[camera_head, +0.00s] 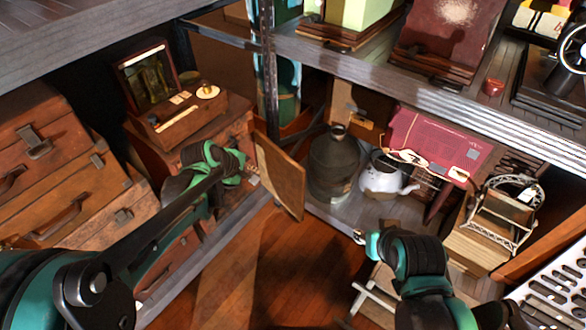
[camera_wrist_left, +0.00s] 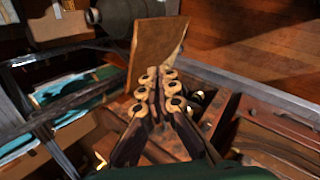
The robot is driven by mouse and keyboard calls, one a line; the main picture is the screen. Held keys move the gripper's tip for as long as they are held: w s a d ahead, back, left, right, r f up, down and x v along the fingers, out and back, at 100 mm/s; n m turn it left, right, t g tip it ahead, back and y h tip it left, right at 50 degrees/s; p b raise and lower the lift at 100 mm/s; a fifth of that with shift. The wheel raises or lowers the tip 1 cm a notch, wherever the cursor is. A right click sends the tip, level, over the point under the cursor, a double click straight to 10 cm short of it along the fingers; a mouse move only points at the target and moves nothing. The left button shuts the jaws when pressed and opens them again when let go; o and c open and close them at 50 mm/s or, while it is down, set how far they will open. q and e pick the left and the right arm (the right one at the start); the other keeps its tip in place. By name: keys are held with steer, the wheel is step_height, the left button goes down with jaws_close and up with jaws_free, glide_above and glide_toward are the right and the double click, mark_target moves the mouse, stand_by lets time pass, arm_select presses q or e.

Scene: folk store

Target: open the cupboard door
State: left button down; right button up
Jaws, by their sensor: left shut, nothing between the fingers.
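The cupboard door looks to be a small brown wooden panel (camera_head: 281,177) standing upright beside the metal shelf post in the head view. It also shows in the left wrist view (camera_wrist_left: 157,45), just beyond the fingertips. My left gripper (camera_head: 248,176) is close to the left side of this panel. In the left wrist view its fingers (camera_wrist_left: 160,82) are together with nothing between them. I cannot tell whether they touch the panel. The cupboard's interior and any handle are not clear. My right gripper (camera_head: 362,238) hangs low over the floor; its finger opening is unclear.
Brown suitcases (camera_head: 65,165) fill the left shelf, near an open wooden box (camera_head: 170,100). A dark metal jug (camera_head: 334,163) and a white kettle (camera_head: 383,177) stand on the lower shelf behind the panel. A light stool (camera_head: 378,292) is below my right gripper. Wooden floor (camera_head: 285,250) lies between.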

arm_select(q)
steer(key=w+d+f+n+h+p, duration=0.1)
steer(key=w+d+f+n+h, duration=0.1)
steer(key=w+f+n, duration=0.5)
steer(key=n+h+b, duration=0.1)
steer(key=n+b, duration=0.3)
steer(key=n, duration=0.1)
glide_toward(299, 171)
steer(key=x, duration=0.5)
steer(key=shift+a+f, duration=0.2)
steer(key=shift+f, duration=0.35)
steer(key=shift+w+d+r, duration=0.1)
steer(key=shift+w+d, duration=0.15)
steer(key=shift+w, duration=0.05)
steer(key=shift+d, duration=0.1)
